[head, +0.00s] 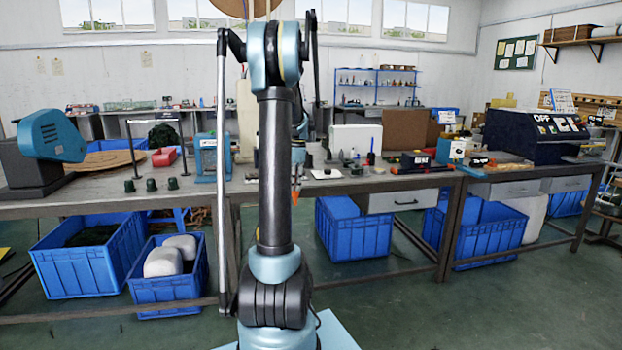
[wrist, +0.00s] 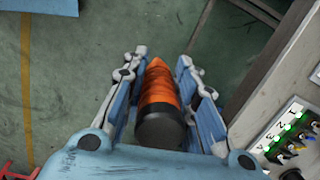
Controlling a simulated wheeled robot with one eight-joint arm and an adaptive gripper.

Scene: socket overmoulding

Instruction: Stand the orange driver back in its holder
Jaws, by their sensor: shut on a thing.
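The orange driver (wrist: 158,88) is between the two fingers of my gripper (wrist: 166,78) in the wrist view, its dark end towards the camera and its orange body pointing away. The gripper is shut on it. In the head view my arm hides most of the gripper (head: 297,165). An orange part of the driver (head: 295,192) shows below it, in front of the bench edge. Green floor lies beyond the driver in the wrist view. I cannot make out the driver's holder for certain in either view.
The long bench (head: 400,183) carries several dark green caps (head: 151,185), a blue press frame (head: 207,158) and a white plate (head: 327,174). Blue crates (head: 352,230) stand below it. In the wrist view a block with green lights (wrist: 290,133) is at the right.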

